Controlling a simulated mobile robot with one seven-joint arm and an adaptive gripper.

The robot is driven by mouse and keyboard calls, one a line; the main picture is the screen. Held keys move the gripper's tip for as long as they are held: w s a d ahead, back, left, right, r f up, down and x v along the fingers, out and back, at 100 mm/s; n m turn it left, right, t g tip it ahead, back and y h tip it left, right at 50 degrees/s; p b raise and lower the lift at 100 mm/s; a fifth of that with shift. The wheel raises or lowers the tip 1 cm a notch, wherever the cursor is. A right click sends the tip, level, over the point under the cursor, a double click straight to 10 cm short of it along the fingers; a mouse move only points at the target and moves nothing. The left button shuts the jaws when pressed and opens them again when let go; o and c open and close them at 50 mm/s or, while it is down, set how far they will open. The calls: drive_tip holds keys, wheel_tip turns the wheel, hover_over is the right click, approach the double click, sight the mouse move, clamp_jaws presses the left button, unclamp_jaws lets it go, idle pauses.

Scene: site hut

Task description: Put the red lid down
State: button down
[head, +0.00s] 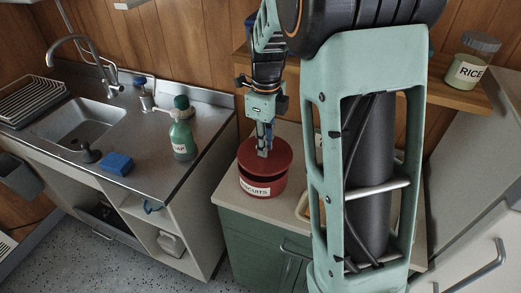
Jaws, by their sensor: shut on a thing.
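My arm covers part of the counter to the right.
The counter (230,187) has a narrow bare strip left of the tin. A tray or board edge (302,207) shows to the right, partly behind my arm. A shelf above holds a rice jar (469,68).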

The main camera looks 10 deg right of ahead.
drive_tip(key=shift+w+f, duration=0.3)
drive_tip(key=shift+f, duration=0.2)
drive_tip(key=shift+w+f+b, duration=0.2)
drive_tip(key=shift+f+b, duration=1)
drive_tip(key=shift+f, duration=0.2)
drive_tip(key=shift+f, duration=0.2)
drive_tip(key=c, duration=1.9)
unclamp_jaws()
drive_tip(key=shift+f+b, duration=0.1)
drive_tip(key=shift+b, duration=0.2)
